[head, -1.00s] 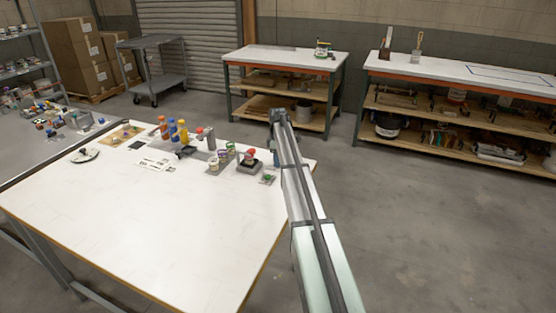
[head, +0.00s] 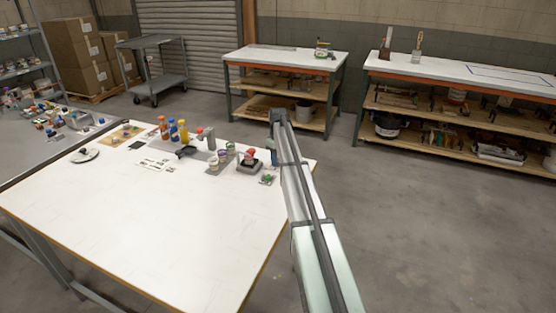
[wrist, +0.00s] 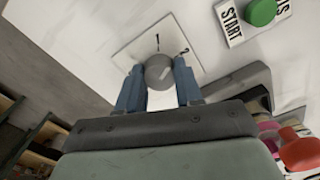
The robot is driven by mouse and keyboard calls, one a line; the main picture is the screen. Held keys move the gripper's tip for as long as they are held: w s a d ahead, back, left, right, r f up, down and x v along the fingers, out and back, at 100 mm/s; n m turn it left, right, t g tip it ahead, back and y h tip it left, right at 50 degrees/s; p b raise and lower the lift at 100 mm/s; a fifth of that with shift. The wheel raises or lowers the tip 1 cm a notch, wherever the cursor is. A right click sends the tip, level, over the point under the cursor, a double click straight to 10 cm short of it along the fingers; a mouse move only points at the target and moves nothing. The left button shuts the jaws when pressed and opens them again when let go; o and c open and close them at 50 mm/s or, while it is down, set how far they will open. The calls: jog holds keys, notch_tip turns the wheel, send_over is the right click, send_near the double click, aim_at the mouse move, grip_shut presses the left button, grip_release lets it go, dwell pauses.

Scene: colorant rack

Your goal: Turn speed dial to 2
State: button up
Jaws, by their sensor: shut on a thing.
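The speed dial (wrist: 158,72) is a round grey knob on a white plate (wrist: 128,60) in the wrist view. The marks "1" and "2" show on the plate just beyond the knob, with "2" to the right. My gripper (wrist: 159,82) has its two blue fingers on either side of the knob, shut on it. A light line on the knob's face is hard to read, so I cannot tell which number it points to. In the head view the dial is hidden behind my arm, near the table's right end.
A green button (wrist: 262,11) on a plate marked START sits right of the dial. A red-topped thing (wrist: 301,150) is at the lower right of the wrist view. Bottles and small pots line the back of the white table (head: 150,220); its front is clear.

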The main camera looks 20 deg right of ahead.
jog(key=m, duration=0.4)
jog(key=shift+m, duration=0.3)
dwell(0.3)
jog(key=o, duration=1)
jog(key=shift+o, duration=0.2)
notch_tip(320, 180, up, 14)
jog(key=shift+f, duration=0.1)
dwell(0.4)
